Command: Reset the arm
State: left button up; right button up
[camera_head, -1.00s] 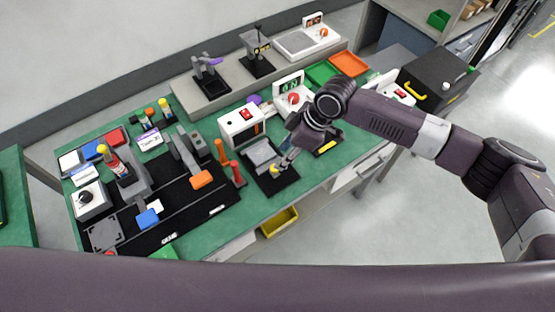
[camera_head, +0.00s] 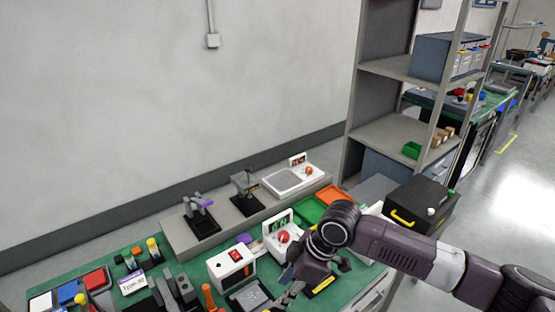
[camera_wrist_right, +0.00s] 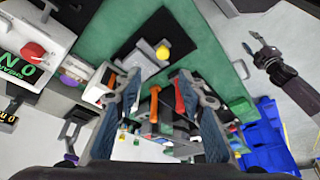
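My right arm (camera_head: 400,250) reaches in from the lower right of the head view. Its gripper (camera_head: 284,300) hangs at the bottom edge over the green bench, beside a white box with a red switch (camera_head: 232,268). In the right wrist view the right gripper's fingers (camera_wrist_right: 157,108) are spread wide with nothing between them. A yellow knob (camera_wrist_right: 162,53) on a black plate shows beyond the fingertips, apart from them. A second dark gripper (camera_wrist_right: 252,42), which looks like my left one, shows at the upper right of the wrist view, its tips apart and empty.
A grey shelf unit (camera_head: 400,67) and a black case with a yellow handle (camera_head: 420,205) stand right of the bench. Orange (camera_head: 340,194) and green trays lie near the arm. Blue bins (camera_wrist_right: 268,135) show in the wrist view. Floor at right is clear.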

jog(key=s+a+f+m+t+y, duration=0.1)
jog(key=s+a+f+m+y, duration=0.15)
jog(key=s+a, duration=0.55)
jog(key=s+d+f+m+t+h, duration=0.15)
jog(key=s+d+m, duration=0.3)
jog(key=d, duration=0.45)
jog(key=s+d+f+m+h, duration=0.25)
jog(key=s+d, duration=0.25)
jog(key=d, duration=0.3)
jog(key=s+d+f+m+h, duration=0.1)
jog(key=s+d+m+h, duration=0.3)
jog(key=d, duration=0.5)
jog(key=s+f+g+y+b, duration=0.1)
jog(key=s+f, duration=0.1)
jog(key=f, duration=1.3)
jog(key=s+f+b, duration=0.2)
jog(key=f, duration=1.3)
jog(key=s+d+f+g+b, duration=0.1)
jog(key=s+d+f+b, duration=0.1)
jog(key=s+f, duration=1.4)
notch_tip(320, 180, down, 2)
jog(key=shift+s+d, duration=0.2)
jog(key=shift+d, duration=0.25)
